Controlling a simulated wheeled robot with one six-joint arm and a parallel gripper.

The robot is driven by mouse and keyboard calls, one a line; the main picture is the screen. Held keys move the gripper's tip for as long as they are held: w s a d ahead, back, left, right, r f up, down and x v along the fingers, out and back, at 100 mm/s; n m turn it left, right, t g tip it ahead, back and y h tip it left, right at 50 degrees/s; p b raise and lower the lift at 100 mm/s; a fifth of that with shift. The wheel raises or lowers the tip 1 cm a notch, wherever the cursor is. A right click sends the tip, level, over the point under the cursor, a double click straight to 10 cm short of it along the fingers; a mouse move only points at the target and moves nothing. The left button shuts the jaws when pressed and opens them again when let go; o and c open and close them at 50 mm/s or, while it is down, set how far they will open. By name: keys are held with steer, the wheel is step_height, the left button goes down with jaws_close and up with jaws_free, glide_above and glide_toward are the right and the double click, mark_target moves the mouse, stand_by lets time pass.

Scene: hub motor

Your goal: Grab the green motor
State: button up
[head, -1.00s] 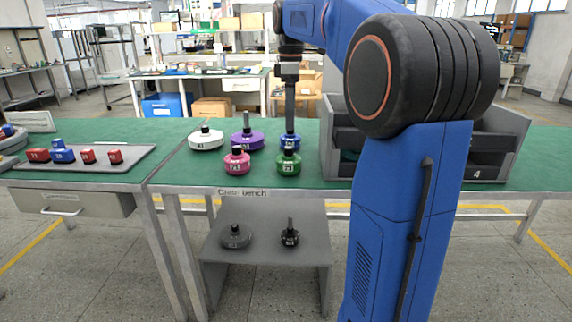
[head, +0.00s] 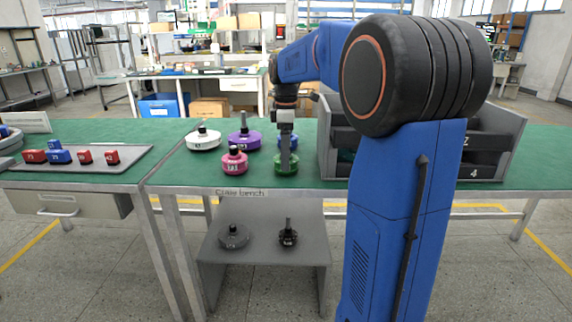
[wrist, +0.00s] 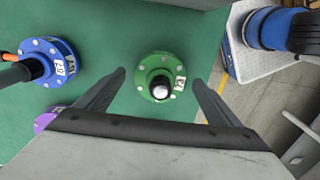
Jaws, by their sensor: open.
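The green motor (head: 286,165) stands upright on the green-topped bench, near its front edge. In the head view my gripper (head: 286,160) points down in front of it and hides most of it. In the wrist view the green motor (wrist: 161,76) shows from above, with a round flange, a shaft and a white number label. The fingers of my gripper (wrist: 160,95) are spread, one to the left and one to the right of the motor, with gaps on both sides. Nothing is held.
A blue motor (wrist: 48,62) stands close by, behind my gripper in the head view. A pink motor (head: 234,161), a purple motor (head: 243,140) and a white motor (head: 203,140) stand to the left. A grey bin rack (head: 500,150) stands to the right.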

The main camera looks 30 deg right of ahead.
steer(key=shift+f, duration=0.9)
steer(key=c, duration=1.8)
steer(key=shift+o, duration=0.2)
steer(key=shift+r, duration=0.15)
